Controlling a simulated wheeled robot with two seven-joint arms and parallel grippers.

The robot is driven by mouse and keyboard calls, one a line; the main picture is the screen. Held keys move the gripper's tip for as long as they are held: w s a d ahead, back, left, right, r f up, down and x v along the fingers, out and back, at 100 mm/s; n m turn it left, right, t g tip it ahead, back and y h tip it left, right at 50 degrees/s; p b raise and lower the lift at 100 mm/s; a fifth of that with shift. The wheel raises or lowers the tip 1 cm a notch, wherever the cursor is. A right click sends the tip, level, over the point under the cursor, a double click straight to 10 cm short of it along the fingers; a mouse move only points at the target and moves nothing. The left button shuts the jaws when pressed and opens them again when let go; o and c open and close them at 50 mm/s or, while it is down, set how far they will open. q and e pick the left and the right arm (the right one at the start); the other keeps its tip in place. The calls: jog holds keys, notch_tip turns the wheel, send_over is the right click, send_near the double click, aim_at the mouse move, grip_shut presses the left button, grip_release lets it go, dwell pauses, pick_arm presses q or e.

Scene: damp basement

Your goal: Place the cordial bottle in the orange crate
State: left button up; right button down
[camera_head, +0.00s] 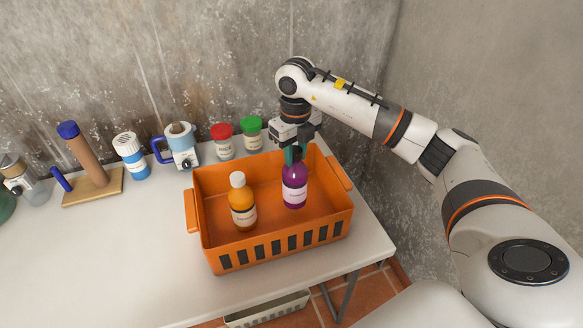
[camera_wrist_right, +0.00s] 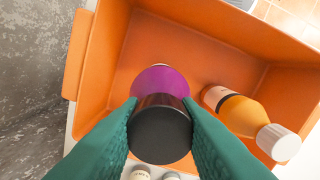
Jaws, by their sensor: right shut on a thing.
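The purple cordial bottle (camera_head: 294,188) with a dark cap and a pale label is upright inside the orange crate (camera_head: 240,262), toward its right side. My right gripper (camera_head: 293,153) is shut on its neck and cap from above; the green fingertips (camera_wrist_right: 160,130) clasp the dark cap in the right wrist view. That view looks down on the purple bottle (camera_wrist_right: 161,80) over the crate floor (camera_wrist_right: 185,42). I cannot tell whether its base touches the floor. My left gripper is in neither view.
An orange bottle with a white cap (camera_head: 242,203) stands in the crate, left of the purple one. Behind the crate are a red-lidded jar (camera_head: 223,142) and a green-lidded jar (camera_head: 252,133). A mug-like device (camera_head: 181,146) and blue-white shaker (camera_head: 131,157) stand left. The white table's (camera_head: 100,260) front left is clear.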

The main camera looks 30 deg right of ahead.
aim_at(295, 165)
notch_tip(295, 165, down, 4)
jog(key=shift+a+r+p, duration=0.1)
jog(key=shift+r+p, duration=0.05)
jog(key=shift+p, duration=0.15)
jog(key=shift+f, duration=0.25)
jog(key=c, duration=1.1)
grip_release()
jog(key=shift+o, duration=0.2)
notch_tip(295, 165, up, 12)
jog(key=shift+r+b, duration=0.1)
jog(key=shift+b, duration=0.9)
